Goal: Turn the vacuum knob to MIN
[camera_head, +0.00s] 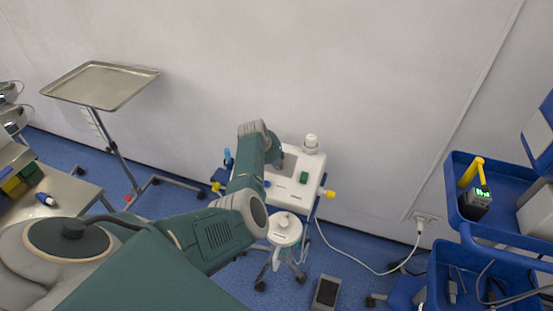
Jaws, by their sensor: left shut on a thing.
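The white vacuum unit (300,192) stands on a wheeled stand near the wall, with a green switch (304,178) on its top. My left arm reaches over it from the left. My left gripper (277,161) is at the back left of the unit's top, small in view and partly covered by my arm. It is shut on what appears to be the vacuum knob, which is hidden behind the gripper. The knob's pointer and the MIN mark cannot be read. My right gripper is not in view.
A white cap (311,142) stands up at the unit's back right, and a yellow connector (329,194) sticks out right. A white canister (285,228) hangs in front. A foot pedal (326,292) lies on the floor. A steel tray stand (101,85) is left, a blue cart (509,196) right.

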